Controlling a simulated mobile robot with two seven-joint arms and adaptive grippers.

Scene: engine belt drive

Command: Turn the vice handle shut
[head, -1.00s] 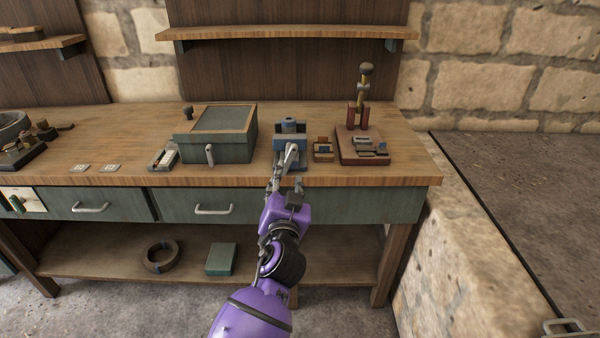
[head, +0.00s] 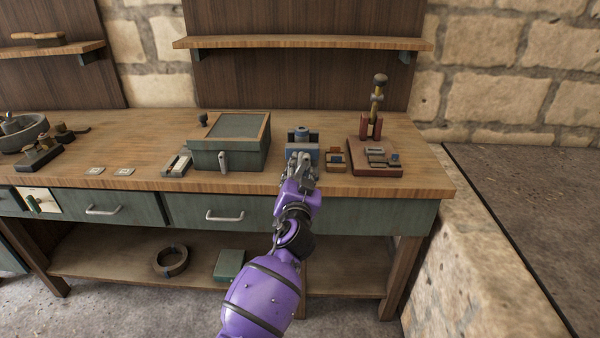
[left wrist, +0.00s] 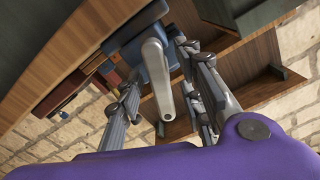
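The blue vice (head: 302,137) stands at the front edge of the workbench, right of the green box. Its pale grey handle (left wrist: 157,75) shows in the left wrist view as a flat lever reaching from the blue body toward my palm. My left gripper (head: 302,163) is at the front of the vice and hides most of the handle in the head view. In the left wrist view my left gripper (left wrist: 156,68) is open, with one finger on each side of the handle. A gap shows beside the handle; contact at the tips is unclear. My right gripper is not in view.
A green box (head: 230,152) with its own front lever stands left of the vice. Small blocks (head: 336,159) and a red-brown stand (head: 375,168) are close on the right. Drawers with handles (head: 224,216) lie below the bench edge (head: 400,190).

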